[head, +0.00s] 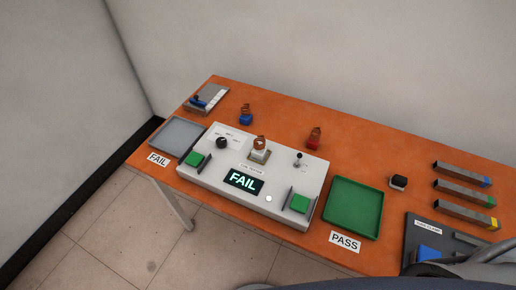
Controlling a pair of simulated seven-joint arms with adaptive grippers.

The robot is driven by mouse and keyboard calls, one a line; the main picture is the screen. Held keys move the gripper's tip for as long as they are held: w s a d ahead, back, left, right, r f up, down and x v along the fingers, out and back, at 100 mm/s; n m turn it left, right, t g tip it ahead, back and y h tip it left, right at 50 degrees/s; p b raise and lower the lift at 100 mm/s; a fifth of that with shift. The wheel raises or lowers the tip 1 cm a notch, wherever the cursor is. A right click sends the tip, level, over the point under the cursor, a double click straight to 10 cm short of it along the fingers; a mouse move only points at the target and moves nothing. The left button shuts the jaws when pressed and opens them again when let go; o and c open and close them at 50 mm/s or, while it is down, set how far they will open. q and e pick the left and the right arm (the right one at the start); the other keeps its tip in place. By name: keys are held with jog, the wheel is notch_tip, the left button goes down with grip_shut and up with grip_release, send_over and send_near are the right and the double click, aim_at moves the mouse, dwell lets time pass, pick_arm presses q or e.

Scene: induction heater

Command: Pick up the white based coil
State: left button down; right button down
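The white based coil (260,150), a copper coil on a white block, stands upright on the middle of the grey tester box (225,160). It sits on a tan plate behind the lit display (243,181), which reads FAIL. Neither of my grippers can be made out in the head view. Dark rounded parts, which look like mine, show at the bottom edge and in the bottom right corner, well away from the coil.
A blue based coil (246,115) and a red based coil (314,139) stand behind the box. A grey FAIL tray (178,134) is left, a green PASS tray (353,207) right. Bars (464,172) and a dark fixture (425,232) lie far right. The orange table's back is mostly clear.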

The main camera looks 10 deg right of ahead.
dwell(0.3)
pick_arm(q)
jog(key=c, duration=0.9)
grip_release()
